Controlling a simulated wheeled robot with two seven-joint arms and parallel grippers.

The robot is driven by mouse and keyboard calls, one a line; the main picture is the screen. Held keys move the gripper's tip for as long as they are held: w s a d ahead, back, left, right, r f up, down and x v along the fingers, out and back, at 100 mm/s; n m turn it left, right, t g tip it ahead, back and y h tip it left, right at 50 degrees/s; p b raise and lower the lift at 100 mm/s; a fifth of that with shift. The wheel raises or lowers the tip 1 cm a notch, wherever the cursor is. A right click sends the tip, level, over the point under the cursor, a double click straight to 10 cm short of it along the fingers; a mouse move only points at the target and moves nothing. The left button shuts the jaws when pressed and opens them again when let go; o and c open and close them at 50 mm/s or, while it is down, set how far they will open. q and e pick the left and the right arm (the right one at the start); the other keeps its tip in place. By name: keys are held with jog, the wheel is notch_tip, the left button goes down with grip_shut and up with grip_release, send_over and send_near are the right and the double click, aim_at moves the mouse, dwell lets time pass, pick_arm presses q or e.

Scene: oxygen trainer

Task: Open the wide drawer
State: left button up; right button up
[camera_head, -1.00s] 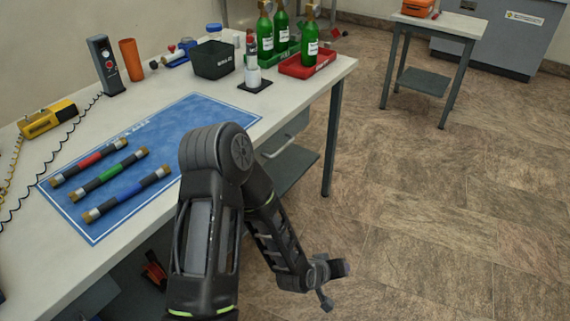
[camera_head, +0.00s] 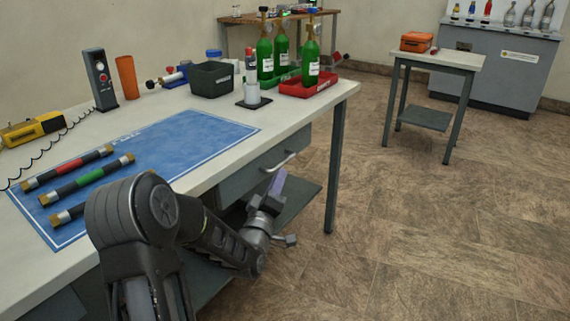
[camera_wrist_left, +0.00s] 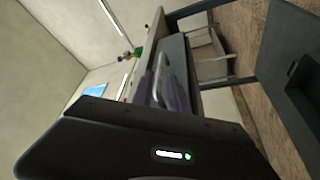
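The wide drawer (camera_head: 249,178) is a grey front under the worktop. It looks shut. Its pale bar handle (camera_head: 280,161) sits near the front's right end. My left gripper (camera_head: 279,184) is just below and in front of the handle, its purple fingers pointing up toward it. In the left wrist view the handle (camera_wrist_left: 162,67) lies between the two purple fingers of my left gripper (camera_wrist_left: 164,88), which stand apart. I cannot tell whether they touch it. My right gripper is in neither view.
The workbench (camera_head: 215,175) carries a blue mat (camera_head: 165,150) with striped cylinders, a black bin (camera_head: 212,80) and green bottles in trays. A lower shelf (camera_head: 298,195) and a bench leg (camera_head: 334,180) are near my gripper.

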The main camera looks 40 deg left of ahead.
aim_at(285, 160)
pick_arm(q)
jog(key=b+x, duration=0.1)
jog(key=x, duration=0.6)
jog(key=shift+w+a, duration=0.1)
jog(key=shift+w, duration=0.15)
jog(key=shift+c, duration=0.4)
grip_shut()
dwell(0.8)
